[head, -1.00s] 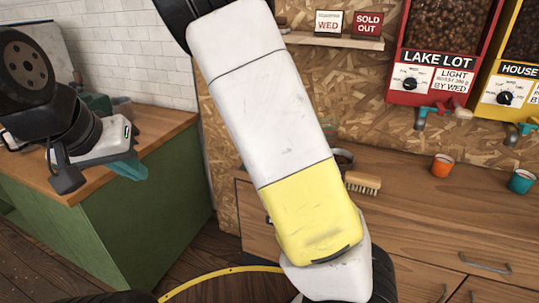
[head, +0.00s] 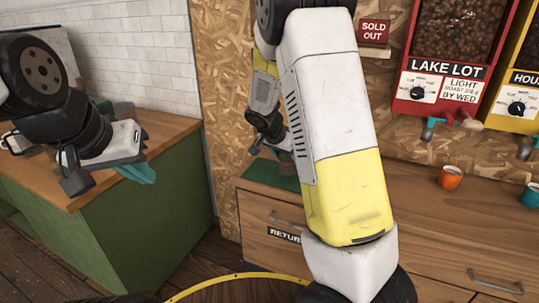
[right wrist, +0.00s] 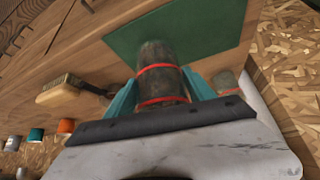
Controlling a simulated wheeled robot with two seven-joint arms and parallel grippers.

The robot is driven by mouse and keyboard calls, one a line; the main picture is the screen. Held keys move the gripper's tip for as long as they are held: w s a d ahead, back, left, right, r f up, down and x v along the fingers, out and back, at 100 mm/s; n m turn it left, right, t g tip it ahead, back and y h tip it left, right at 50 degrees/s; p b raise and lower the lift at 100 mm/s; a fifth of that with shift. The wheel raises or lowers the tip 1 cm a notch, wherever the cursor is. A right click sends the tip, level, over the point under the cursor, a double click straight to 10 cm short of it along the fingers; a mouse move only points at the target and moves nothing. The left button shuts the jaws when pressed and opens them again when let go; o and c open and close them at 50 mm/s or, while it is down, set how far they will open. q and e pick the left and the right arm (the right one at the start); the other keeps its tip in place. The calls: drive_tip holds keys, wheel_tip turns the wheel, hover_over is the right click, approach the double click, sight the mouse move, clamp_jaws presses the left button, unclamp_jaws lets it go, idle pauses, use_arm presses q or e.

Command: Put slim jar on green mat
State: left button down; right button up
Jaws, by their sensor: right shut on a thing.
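The slim jar (right wrist: 162,75) is dark grey with red bands and sits between the teal fingers of my right gripper (right wrist: 164,95) in the right wrist view. The jar's far end overlaps the green mat (right wrist: 215,35); I cannot tell whether it touches it. In the head view my right gripper (head: 284,157) is over the green mat (head: 258,172), which lies at the left end of the wooden counter, partly hidden by my arm. My left gripper (head: 138,170) hangs by the green cabinet at the left; its finger gap is not clear.
A second dark grey container (right wrist: 228,84) stands close beside my right gripper. A brush (right wrist: 62,90) lies on the other side. An orange cup (head: 451,177) and a teal cup (head: 530,194) stand farther right on the counter, below the bean dispensers (head: 448,90).

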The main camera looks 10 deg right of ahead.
drive_tip(key=shift+w+a+f, duration=0.3)
drive_tip(key=shift+w+f, duration=0.35)
drive_tip(key=shift+w, duration=0.15)
drive_tip(key=shift+w+a+f, duration=0.3)
drive_tip(key=shift+w+f, duration=0.4)
drive_tip(key=shift+w, duration=0.05)
drive_tip(key=shift+w+a+f, duration=0.3)
drive_tip(key=shift+w+f, duration=0.35)
drive_tip(key=shift+w, duration=0.15)
drive_tip(key=o, duration=1.6)
drive_tip(key=shift+o, duration=0.2)
drive_tip(key=shift+r, duration=0.1)
